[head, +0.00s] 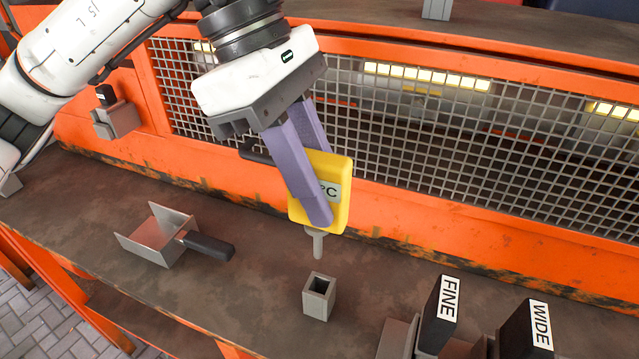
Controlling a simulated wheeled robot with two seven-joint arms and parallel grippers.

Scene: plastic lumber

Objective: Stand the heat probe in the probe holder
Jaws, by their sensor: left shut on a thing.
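The heat probe is a yellow block (341,172) with a "°C" label and a grey metal tip (317,243) pointing down. My left gripper (318,215) has purple fingers and is shut on the heat probe, holding it nearly upright above the bench. The fingers hide part of the yellow body. The probe holder (319,297) looks to be the small grey square socket with an open top, standing on the bench. The probe tip is above the holder and apart from it. My right gripper is not in view.
A metal scoop (160,237) with a black handle lies on the bench at left. Black blocks labelled FINE (437,318) and WIDE (527,330) stand at lower right. An orange frame with wire mesh (450,140) rises behind. The bench around the socket is clear.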

